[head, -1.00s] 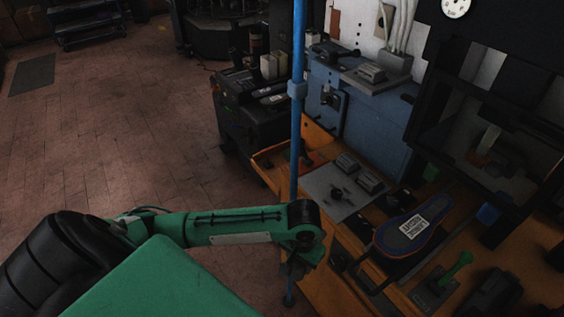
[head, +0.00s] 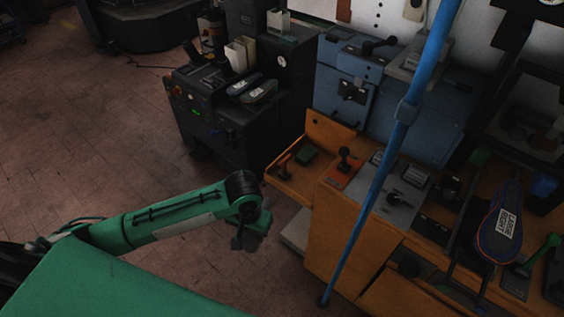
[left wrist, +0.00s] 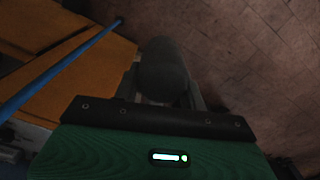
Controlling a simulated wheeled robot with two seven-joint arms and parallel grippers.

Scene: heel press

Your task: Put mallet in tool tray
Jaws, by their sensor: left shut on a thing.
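My left gripper (head: 252,238) hangs over the floor, left of the orange bench and below the tool tray in the head view. In the left wrist view (left wrist: 165,95) it is shut on a dark grey, rounded thing, which I take to be the mallet (left wrist: 165,65). The mallet's handle cannot be made out, and in the head view the mallet is hard to tell from the dark fingers. The tool tray (head: 287,190) is an orange, low-walled tray at the bench's left end. My right gripper is out of view.
A blue pole (head: 378,175) stands slanted in front of the bench, right of the tray. A black machine (head: 225,130) with insoles on top stands behind the tray. A large insole (head: 490,245) sits on the right of the bench. Floor at left is clear.

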